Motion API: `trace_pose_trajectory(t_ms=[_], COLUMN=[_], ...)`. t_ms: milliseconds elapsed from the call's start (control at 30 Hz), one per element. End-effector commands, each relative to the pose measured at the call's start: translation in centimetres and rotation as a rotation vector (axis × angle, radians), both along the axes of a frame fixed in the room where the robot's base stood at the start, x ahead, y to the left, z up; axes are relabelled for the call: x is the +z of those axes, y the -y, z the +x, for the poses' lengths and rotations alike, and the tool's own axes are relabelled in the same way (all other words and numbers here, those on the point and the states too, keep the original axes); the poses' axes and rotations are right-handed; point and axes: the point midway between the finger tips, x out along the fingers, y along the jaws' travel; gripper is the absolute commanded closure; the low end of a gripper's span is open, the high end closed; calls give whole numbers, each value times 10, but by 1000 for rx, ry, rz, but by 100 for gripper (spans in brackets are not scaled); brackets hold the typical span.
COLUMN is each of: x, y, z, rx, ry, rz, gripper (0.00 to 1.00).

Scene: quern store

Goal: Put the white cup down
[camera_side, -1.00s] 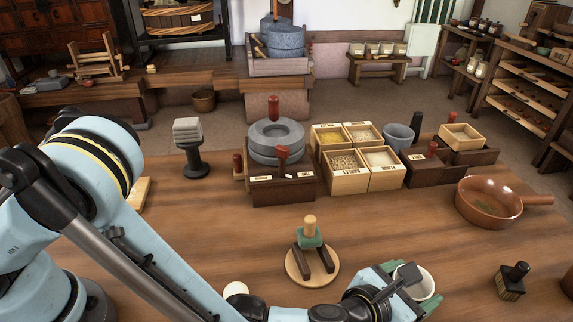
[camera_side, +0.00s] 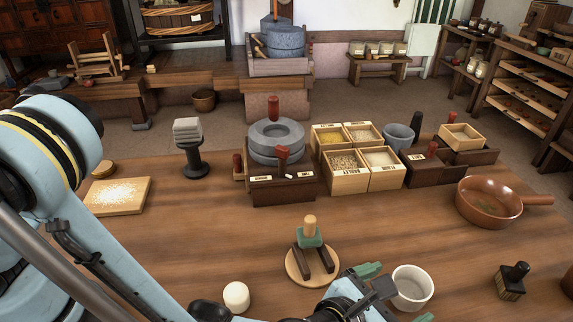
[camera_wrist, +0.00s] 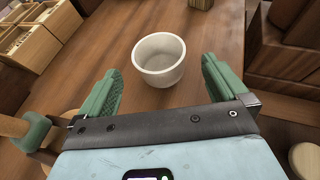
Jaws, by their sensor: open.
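The white cup (camera_side: 412,287) stands upright on the wooden table (camera_side: 230,245), at the front right in the side view. In the wrist view the cup (camera_wrist: 159,60) sits just beyond and between my fingertips, with bare table around it. My gripper (camera_wrist: 160,82) is open, its green fingers spread wider than the cup and apart from it. In the side view my gripper (camera_side: 396,292) is low at the cup's left, one green finger behind it and one in front. The cup is empty as far as I see.
A round wooden stand with a green-collared peg (camera_side: 310,250) is close left of my gripper. A white rounded piece (camera_side: 236,296) lies near my arm. A brown pan (camera_side: 489,202) and a dark stamp (camera_side: 512,281) are to the right. Grain boxes (camera_side: 348,172) stand behind.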

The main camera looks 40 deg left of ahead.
Motion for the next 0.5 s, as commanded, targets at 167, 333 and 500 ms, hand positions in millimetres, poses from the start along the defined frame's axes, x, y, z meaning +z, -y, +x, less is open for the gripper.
trace_pose_trajectory(t_ms=[167,333,500], x=[27,48,62], y=[0,0,1], z=[2,2,3], rx=[1,1,1], ry=[0,0,0], rz=[0,0,0], gripper=[0,0,0])
